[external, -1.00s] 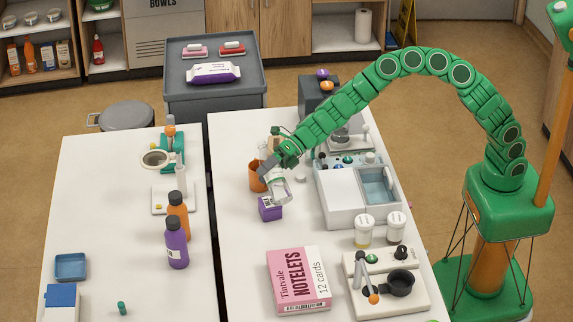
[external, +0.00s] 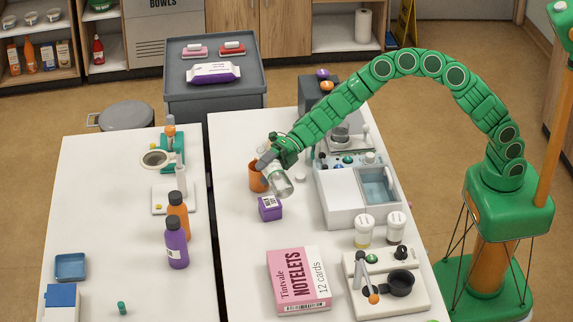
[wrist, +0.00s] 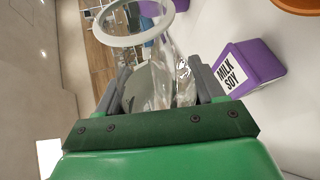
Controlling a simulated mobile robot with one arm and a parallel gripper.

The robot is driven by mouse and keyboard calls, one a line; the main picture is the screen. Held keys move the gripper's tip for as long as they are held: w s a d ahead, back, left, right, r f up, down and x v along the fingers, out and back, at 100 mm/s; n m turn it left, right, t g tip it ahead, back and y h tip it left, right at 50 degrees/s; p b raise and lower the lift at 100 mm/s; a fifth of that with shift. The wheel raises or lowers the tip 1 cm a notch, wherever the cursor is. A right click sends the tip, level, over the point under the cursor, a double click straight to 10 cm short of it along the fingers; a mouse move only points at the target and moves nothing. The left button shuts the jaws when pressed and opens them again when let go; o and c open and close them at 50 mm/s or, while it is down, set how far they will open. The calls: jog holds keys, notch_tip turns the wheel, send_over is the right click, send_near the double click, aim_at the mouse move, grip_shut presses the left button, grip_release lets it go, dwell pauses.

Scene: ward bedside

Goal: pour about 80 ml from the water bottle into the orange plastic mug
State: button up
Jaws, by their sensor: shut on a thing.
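My gripper (external: 269,161) is shut on the clear water bottle (external: 279,183) and holds it tilted above the white table. The bottle also shows between the fingers (wrist: 165,95) in the wrist view, where its clear wall has bright glints. The orange plastic mug (external: 256,178) stands on the table just left of the bottle, partly hidden by my gripper and the bottle. An orange rim, likely the mug's (wrist: 298,5), shows at the top right corner of the wrist view. I cannot make out a stream or the level in the mug.
A purple milk carton (external: 270,208) stands close below the bottle, and also shows in the wrist view (wrist: 248,68). A grey-white machine with a basin (external: 345,205) is to the right. A pink notelets box (external: 298,280) lies nearer the front. Table between is clear.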

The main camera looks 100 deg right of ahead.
aim_at(270, 168)
jog(key=shift+r+m+y, duration=0.3)
jog(key=shift+r+m, duration=0.1)
jog(key=shift+r, duration=0.5)
jog(key=shift+s+a+r+b, duration=0.15)
jog(key=shift+s+a+b, duration=0.15)
jog(key=shift+a, duration=0.2)
jog(key=shift+s+a+r, duration=0.1)
jog(key=shift+a+r, duration=0.05)
jog(key=shift+a, duration=0.15)
jog(key=shift+a+b, duration=0.1)
jog(key=shift+b, duration=0.2)
jog(key=shift+a+b, duration=0.35)
jog(key=shift+b, duration=0.05)
jog(key=shift+r+m+b, duration=0.2)
jog(key=shift+m+b, duration=0.1)
jog(key=shift+b, duration=0.1)
dwell(0.7)
jog(key=f, duration=0.1)
jog(key=f+n, duration=0.1)
jog(key=f+n+h, duration=0.1)
jog(key=f, duration=0.1)
jog(key=shift+s+a, duration=0.2)
jog(key=shift+a, duration=0.15)
jog(key=shift+s+a+f+n+h, duration=0.15)
jog(key=shift+a+f+n+h, duration=0.3)
jog(key=shift+f, duration=0.2)
jog(key=shift+d+r+n+h, duration=0.25)
jog(key=shift+d+r+n, duration=0.2)
jog(key=shift+r, duration=0.05)
